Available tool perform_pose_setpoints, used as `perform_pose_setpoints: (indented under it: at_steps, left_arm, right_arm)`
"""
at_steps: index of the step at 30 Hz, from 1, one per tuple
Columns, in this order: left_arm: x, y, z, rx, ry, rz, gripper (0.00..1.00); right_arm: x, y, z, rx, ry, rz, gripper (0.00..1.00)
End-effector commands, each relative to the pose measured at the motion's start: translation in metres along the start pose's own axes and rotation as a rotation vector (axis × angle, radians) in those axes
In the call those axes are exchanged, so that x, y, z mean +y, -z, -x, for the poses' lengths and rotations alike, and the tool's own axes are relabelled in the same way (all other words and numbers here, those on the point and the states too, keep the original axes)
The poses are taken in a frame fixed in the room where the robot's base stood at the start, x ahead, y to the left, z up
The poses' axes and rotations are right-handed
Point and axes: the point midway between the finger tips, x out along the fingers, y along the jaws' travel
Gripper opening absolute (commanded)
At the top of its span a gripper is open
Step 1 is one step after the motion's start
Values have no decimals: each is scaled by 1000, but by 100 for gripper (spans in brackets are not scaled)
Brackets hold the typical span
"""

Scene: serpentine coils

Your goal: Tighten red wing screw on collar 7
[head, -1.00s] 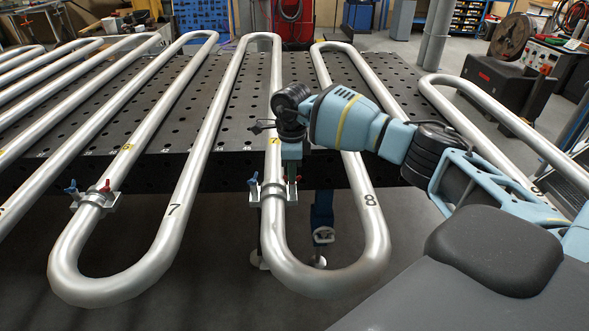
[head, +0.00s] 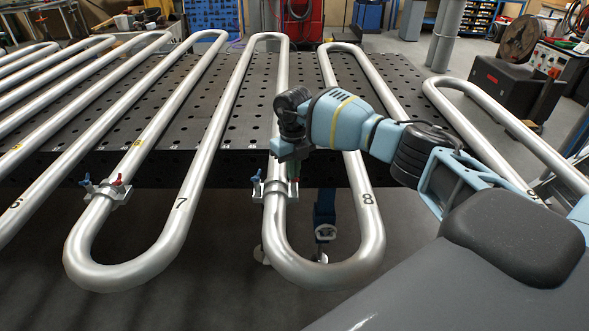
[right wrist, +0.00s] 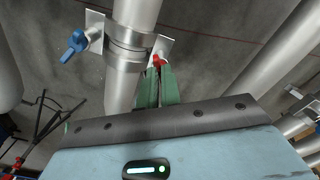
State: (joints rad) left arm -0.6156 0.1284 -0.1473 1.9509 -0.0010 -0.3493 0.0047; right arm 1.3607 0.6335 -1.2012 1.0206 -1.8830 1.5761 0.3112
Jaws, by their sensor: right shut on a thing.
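My right gripper (right wrist: 156,88) is shut on a red wing screw (right wrist: 158,60) in the right wrist view; its green fingers hide much of the screw. The screw is on the right side of a metal collar (right wrist: 125,52) clamped around a pipe. A blue wing screw (right wrist: 75,45) is on the collar's left side. In the head view, this collar (head: 273,187) is on the left leg of the pipe loop whose right leg bears an 8, with its blue screw (head: 256,180) at left. The right gripper (head: 293,182) covers its red screw there. My left gripper is out of view.
Another collar (head: 107,191) with blue and red wing screws is on the left leg of the loop marked 7 (head: 181,203). Pipes run over a perforated black table (head: 232,118). Open floor shows below the loops.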

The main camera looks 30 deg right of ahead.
Motion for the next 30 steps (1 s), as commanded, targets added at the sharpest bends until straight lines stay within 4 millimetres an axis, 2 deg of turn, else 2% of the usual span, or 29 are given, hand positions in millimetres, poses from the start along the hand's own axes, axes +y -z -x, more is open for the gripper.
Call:
perform_pose_setpoints:
  at_steps: [1,15,30]
  left_arm:
    - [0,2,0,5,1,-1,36]
    - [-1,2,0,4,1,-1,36]
    - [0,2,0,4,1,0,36]
  right_arm:
    - [-1,-3,9,-16,-1,-46,0]
    - [-2,-4,10,-19,-4,-371,0]
    - [-2,-4,10,-19,-5,-456,0]
